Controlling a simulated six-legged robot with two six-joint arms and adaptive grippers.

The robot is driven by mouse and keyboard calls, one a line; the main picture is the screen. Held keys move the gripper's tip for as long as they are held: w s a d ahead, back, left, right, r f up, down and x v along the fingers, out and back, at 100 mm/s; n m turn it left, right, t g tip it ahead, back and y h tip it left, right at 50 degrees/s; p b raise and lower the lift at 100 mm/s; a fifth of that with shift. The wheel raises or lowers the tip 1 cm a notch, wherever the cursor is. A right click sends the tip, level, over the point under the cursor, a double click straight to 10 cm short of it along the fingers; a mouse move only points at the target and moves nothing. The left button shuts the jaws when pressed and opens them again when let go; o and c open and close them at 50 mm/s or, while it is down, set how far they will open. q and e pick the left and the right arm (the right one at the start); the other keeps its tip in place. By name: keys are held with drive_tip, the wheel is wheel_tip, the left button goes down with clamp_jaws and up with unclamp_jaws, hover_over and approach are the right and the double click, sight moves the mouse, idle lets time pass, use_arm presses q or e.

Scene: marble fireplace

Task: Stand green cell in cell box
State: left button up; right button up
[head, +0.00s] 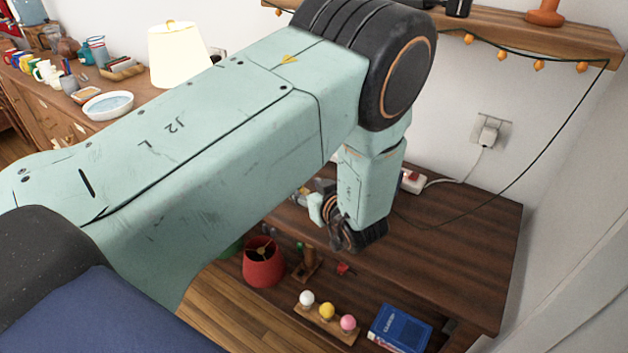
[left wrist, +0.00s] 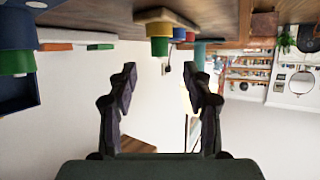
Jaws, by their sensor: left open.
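My left gripper (left wrist: 161,88) is open in the left wrist view, with nothing between its two dark fingers. In the head view the left gripper (head: 318,208) is small and partly hidden behind my own arm, over the dark wooden table. The left wrist view looks upside down. It shows a green cylinder (left wrist: 14,62) beside a dark blue box-like shape (left wrist: 18,95) at the far left. Another short green cylinder (left wrist: 158,47) shows against a yellow one near the top middle. I cannot tell which is the green cell, nor pick out the cell box. My right gripper is not in view.
A white socket strip (head: 412,182) lies at the table's back. The table's right part (head: 455,235) is clear.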

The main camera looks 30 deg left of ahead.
sight(296, 184)
use_arm(q)
drive_tip(key=shift+w+d+r, duration=0.1)
drive_tip(key=shift+w+d, duration=0.05)
drive_tip(key=shift+w, duration=0.1)
drive_tip(key=shift+w+a, duration=0.2)
drive_tip(key=shift+a, duration=0.05)
drive_tip(key=b+x, duration=0.1)
drive_tip(key=x, duration=0.6)
drive_tip(key=shift+s+a, duration=0.1)
drive_tip(key=shift+a, duration=0.55)
drive_tip(key=shift+d+r, duration=0.1)
drive_tip(key=shift+d, duration=0.2)
drive_tip(key=shift+c, duration=1.1)
drive_tip(key=shift+a, duration=0.2)
drive_tip(key=c, duration=0.6)
drive_tip(key=shift+d, duration=0.15)
clamp_jaws()
